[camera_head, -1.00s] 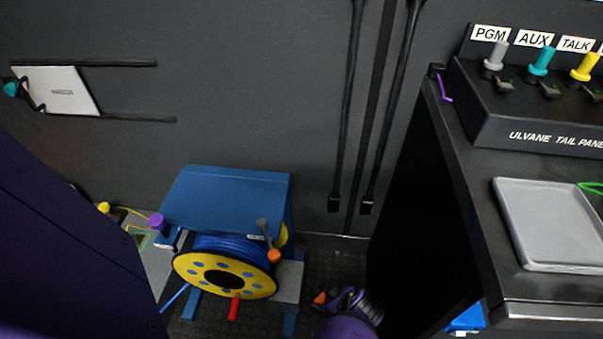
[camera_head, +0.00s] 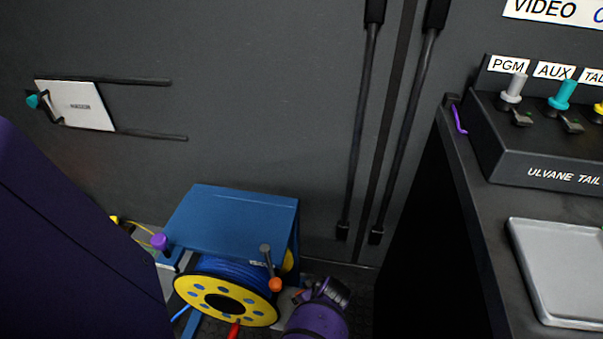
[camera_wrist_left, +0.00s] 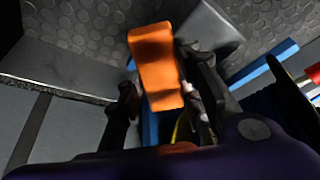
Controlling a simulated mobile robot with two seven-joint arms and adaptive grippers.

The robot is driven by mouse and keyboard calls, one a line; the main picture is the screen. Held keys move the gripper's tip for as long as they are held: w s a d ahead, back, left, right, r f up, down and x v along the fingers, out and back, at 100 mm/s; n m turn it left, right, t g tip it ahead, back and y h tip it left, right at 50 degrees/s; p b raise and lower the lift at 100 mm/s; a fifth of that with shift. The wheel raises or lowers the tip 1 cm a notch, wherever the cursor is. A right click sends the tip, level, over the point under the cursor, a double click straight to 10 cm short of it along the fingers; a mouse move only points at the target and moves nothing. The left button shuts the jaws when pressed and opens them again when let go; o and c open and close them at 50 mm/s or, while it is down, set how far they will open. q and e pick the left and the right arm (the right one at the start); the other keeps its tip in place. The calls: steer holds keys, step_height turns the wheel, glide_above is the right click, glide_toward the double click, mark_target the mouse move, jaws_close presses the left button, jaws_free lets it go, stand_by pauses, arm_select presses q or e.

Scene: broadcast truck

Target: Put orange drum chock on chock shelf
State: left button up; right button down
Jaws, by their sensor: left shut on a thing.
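The orange drum chock (camera_wrist_left: 155,65) is a block held between the two dark fingers of my left gripper (camera_wrist_left: 162,90) in the left wrist view. A grey plate (camera_wrist_left: 212,32) lies just past the chock in the wrist view. I cannot tell for sure whether it is the chock shelf. My right gripper is not in view.
A blue stand (camera_head: 235,218) carries the drum, with an orange-tipped lever (camera_head: 270,270) near my gripper. A black console desk with a grey tray (camera_head: 565,270) stands at the right. Two dark rods hang on the wall behind. Dark floor shows between stand and desk.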

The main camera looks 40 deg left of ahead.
mark_target(301, 291)
arm_select(q)
steer(key=a, duration=0.2)
steer(key=w+a, duration=0.1)
steer(key=a, duration=0.1)
steer(key=shift+a+f+b, duration=0.1)
steer(key=shift+a+b, duration=0.1)
steer(key=shift+b, duration=0.15)
steer(key=shift+d+f+b, duration=0.25)
steer(key=shift+f+b, duration=0.15)
steer(key=shift+f, duration=0.35)
steer(key=shift+r, duration=0.1)
steer(key=shift+f, duration=0.25)
steer(key=o, duration=1)
